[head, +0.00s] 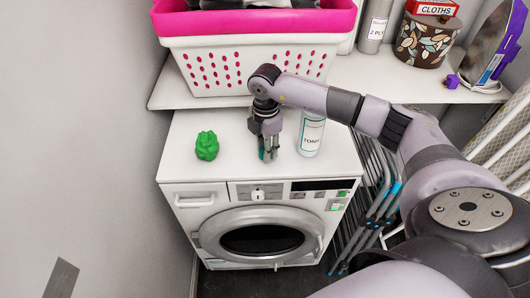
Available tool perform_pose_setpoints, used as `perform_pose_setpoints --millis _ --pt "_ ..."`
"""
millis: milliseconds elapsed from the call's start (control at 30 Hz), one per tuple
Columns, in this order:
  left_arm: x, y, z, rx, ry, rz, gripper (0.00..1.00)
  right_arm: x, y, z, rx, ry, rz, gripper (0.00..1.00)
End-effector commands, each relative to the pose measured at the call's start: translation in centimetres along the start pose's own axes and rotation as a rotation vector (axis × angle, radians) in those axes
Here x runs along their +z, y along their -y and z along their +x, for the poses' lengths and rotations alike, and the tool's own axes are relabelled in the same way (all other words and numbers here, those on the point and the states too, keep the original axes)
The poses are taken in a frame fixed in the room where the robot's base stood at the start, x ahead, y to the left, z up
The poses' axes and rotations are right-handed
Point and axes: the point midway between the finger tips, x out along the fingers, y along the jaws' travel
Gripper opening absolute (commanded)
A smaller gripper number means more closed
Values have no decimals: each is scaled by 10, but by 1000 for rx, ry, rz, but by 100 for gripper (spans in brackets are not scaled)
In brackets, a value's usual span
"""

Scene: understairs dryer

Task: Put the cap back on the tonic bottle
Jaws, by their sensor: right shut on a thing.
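The tonic bottle (311,138), white with a dark-lettered label, stands upright on the white dryer top (230,122). My right arm hides its upper end, so I cannot see its mouth. My right gripper (268,154) points down just left of the bottle, apart from it and low over the dryer top. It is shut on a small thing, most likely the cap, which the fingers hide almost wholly. No other cap shows on the dryer top. My left gripper is not in view.
A green crumpled object (207,146) sits left of the gripper. A pink-and-white laundry basket (205,70) stands on the shelf (370,78) behind, with a patterned tin (425,42) and an iron (490,45) to the right.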

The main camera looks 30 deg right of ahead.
Motion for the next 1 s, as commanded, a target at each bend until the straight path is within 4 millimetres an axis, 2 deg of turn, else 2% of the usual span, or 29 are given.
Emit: perform_pose_setpoints --millis 267,467,633,800,1000 --pt "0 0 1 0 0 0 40 0 0 -3 1 0 0 21" --pt "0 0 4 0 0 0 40 0 -1 -22 4 -1 0 21" --pt "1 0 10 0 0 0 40 0 -1 -60 7 0 -1 21" --pt "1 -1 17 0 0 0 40 0 -2 -112 8 -1 0 21" --pt "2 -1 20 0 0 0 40 0 -1 -166 5 0 0 21"
